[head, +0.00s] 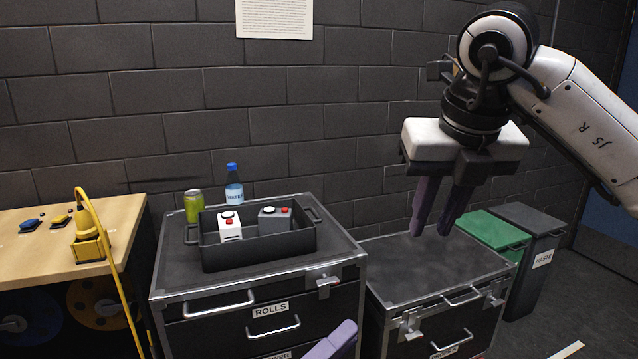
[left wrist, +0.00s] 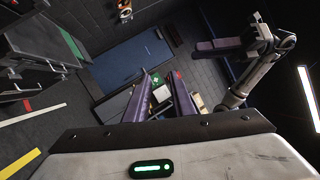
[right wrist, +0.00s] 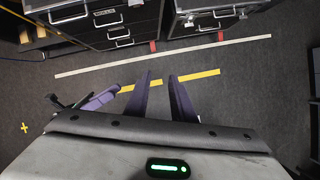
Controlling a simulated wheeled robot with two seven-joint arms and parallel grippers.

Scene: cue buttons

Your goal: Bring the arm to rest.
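My right gripper (head: 440,205) hangs fingers down above the lower black cabinet (head: 420,265) in the head view. Its purple fingers are apart and empty, as the right wrist view (right wrist: 163,97) also shows, with floor beyond them. My left gripper shows only as a purple tip (head: 332,342) at the bottom edge of the head view. In the left wrist view its fingers (left wrist: 162,95) are apart with nothing between them.
The tray is on the taller cabinet labelled ROLLS (head: 340,258), with a green can (head: 194,207) and a water bottle (head: 234,190) behind it. A wooden bench (head: 40,260) with a yellow lamp-like object (head: 90,235) is at left. Bins (head: 530,235) stand at right.

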